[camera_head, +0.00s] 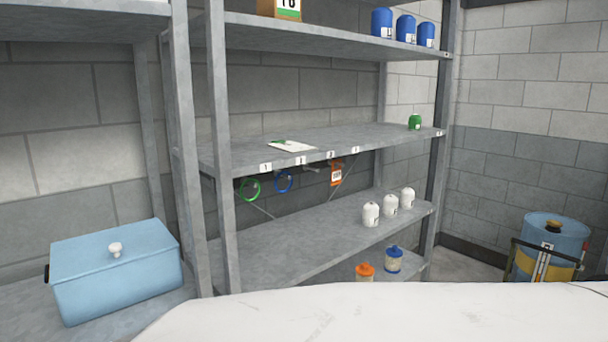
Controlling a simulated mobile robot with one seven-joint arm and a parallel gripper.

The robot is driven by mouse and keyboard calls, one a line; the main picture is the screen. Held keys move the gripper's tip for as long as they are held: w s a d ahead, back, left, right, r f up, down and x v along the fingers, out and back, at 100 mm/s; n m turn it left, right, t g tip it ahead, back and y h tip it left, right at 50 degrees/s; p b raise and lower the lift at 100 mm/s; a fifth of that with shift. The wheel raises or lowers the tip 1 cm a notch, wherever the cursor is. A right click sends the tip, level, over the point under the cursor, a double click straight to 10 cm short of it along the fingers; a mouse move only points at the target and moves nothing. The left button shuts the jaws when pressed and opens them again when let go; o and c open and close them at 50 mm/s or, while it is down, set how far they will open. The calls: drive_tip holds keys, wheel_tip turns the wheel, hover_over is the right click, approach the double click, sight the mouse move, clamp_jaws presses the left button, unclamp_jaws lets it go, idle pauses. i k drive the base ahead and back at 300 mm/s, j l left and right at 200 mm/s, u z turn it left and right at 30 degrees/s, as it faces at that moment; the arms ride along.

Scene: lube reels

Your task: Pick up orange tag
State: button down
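The orange tag (337,174) hangs below the front edge of the middle shelf (348,139), right of centre. It has a pale label with dark marks too small to read. It appears to hang from a hook under the shelf. A blue ring (284,183) and a green ring (249,189) hang to its left. My gripper is not in view.
White bottles (371,214) stand on the shelf below, right of the tag. Blue containers (382,22) stand on the top shelf. A light blue box (116,270) is at left, a blue drum (553,243) at right. A white surface fills the bottom foreground.

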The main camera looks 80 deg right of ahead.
sight(336, 174)
drive_tip(key=z, duration=2.75)
drive_tip(key=i+l, duration=0.65)
drive_tip(key=i+j, duration=0.4)
